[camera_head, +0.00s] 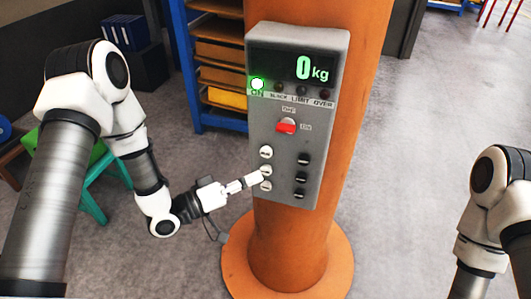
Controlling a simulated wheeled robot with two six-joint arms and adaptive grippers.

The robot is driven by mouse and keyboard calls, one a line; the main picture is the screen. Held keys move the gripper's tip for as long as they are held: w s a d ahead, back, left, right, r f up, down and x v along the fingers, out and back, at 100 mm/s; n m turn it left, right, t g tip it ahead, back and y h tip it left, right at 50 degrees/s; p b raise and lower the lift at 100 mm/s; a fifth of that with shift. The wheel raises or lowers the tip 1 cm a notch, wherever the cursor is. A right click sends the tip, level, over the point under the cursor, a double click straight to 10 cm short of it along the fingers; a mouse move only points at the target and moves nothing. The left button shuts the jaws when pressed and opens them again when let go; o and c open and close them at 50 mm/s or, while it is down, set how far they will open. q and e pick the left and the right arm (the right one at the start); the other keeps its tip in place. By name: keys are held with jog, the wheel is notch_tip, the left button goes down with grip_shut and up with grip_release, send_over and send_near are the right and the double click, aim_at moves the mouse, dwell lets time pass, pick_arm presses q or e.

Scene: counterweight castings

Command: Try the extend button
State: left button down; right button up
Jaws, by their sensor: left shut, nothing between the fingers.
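A grey control panel (318,135) is mounted on an orange column. Its display (300,66) reads 0 kg, and a green lamp (257,84) marked ON is lit. Below a red switch (286,126) are white buttons (266,152) in a left column and black buttons (304,158) in a right column. Their labels are too small to read, so I cannot tell which one is extend. My left gripper (255,178) is shut and empty, its tips at the panel's left edge beside the middle and lower white buttons. Whether it touches one is unclear. My right gripper is out of view.
The orange column (290,245) stands on a round orange base (334,270). A blue shelf rack (186,70) with wooden and yellow bins is behind it. A green stool (97,195) stands at left. The grey floor right of the column is clear.

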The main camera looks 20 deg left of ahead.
aim_at(266, 169)
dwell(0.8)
pick_arm(q)
jog(key=s+f+m+g+y, duration=0.1)
jog(key=s+f+m, duration=0.1)
jog(key=m, duration=0.8)
jog(key=s+f+m+g+y, duration=0.1)
jog(key=f+m, duration=0.3)
jog(key=m, duration=0.7)
jog(key=shift+s+y+p, duration=0.45)
jog(key=shift+y, duration=0.05)
jog(key=shift+w, duration=0.15)
jog(key=w, duration=0.8)
jog(key=shift+w+b, duration=0.3)
jog(key=shift+b, duration=0.05)
jog(key=shift+d, duration=0.1)
